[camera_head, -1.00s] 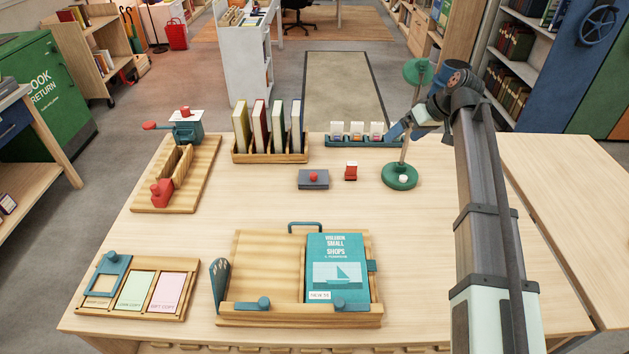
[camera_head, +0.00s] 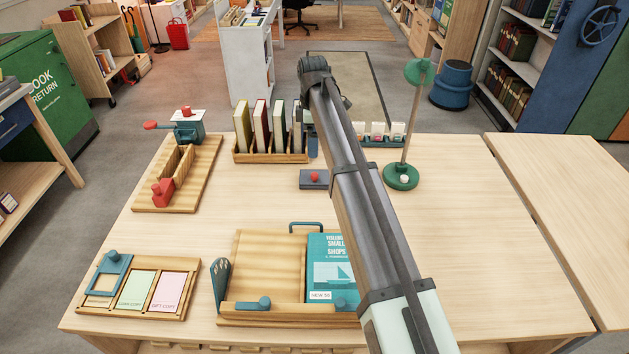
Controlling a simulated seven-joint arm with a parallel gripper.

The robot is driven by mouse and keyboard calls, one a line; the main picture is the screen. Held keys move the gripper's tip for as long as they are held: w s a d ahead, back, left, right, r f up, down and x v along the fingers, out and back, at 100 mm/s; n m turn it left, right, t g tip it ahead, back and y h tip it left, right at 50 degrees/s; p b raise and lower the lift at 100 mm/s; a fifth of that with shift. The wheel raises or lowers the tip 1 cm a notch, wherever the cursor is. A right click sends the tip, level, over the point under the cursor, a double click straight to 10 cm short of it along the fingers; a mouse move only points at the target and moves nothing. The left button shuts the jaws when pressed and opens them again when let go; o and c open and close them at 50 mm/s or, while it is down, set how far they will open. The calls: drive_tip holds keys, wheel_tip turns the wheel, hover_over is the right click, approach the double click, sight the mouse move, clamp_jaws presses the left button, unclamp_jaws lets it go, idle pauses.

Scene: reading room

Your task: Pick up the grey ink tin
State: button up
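The grey ink tin (camera_head: 306,180), a low grey box with a red knob on top, sits on the table in the middle. Its right end is close to my arm's outline. My gripper (camera_head: 313,147) hangs at the end of my arm, just above and behind the tin in the picture. Only a small blue part of it shows beside the arm; the fingers are mostly hidden, so I cannot tell whether it is open or shut. I see no contact with the tin.
A wooden rack of upright books (camera_head: 270,157) stands behind the tin. A green round base with a rod (camera_head: 401,178) is to the right. A wooden tray (camera_head: 265,262) with a teal book (camera_head: 325,270) lies in front. The table's right side is clear.

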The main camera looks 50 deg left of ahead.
sight(314, 173)
drive_tip(key=f, duration=1.3)
drive_tip(key=shift+w+d+f, duration=0.1)
drive_tip(key=shift+d+f, duration=0.1)
drive_tip(key=shift+f, duration=0.1)
drive_tip(key=c, duration=1.4)
